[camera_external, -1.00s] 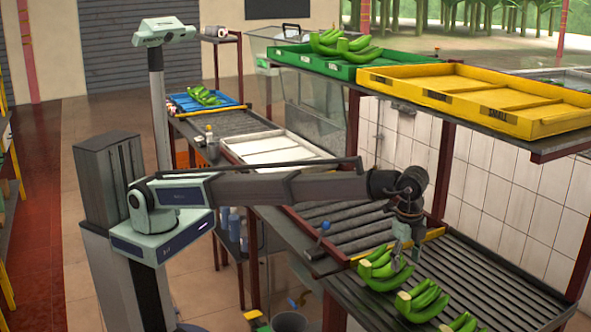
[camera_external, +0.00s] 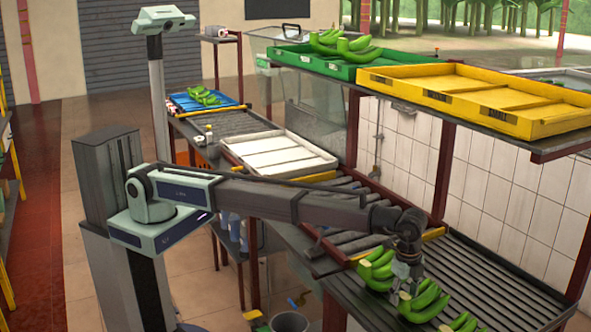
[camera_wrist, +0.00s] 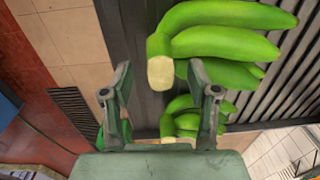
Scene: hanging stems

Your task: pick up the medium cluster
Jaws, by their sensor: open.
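Three green banana clusters lie in a row on the roller table: a back one (camera_external: 375,272), a middle one (camera_external: 424,303) and a front one (camera_external: 461,323), partly cut off by the frame. I cannot tell by size which is the medium one. My gripper (camera_external: 406,275) is low, beside the back and middle clusters. In the wrist view my gripper (camera_wrist: 159,72) is open and empty. One cluster (camera_wrist: 222,42) lies ahead, its pale cut crown near the fingertips. Another cluster (camera_wrist: 183,112) is partly hidden behind the right finger.
Above the table, a shelf holds a green crate (camera_external: 284,58) with bananas and an empty yellow crate (camera_external: 490,113). A white tray (camera_external: 240,165) and a blue crate (camera_external: 180,106) with bananas stand farther back. The rollers right of the clusters (camera_external: 490,265) are clear.

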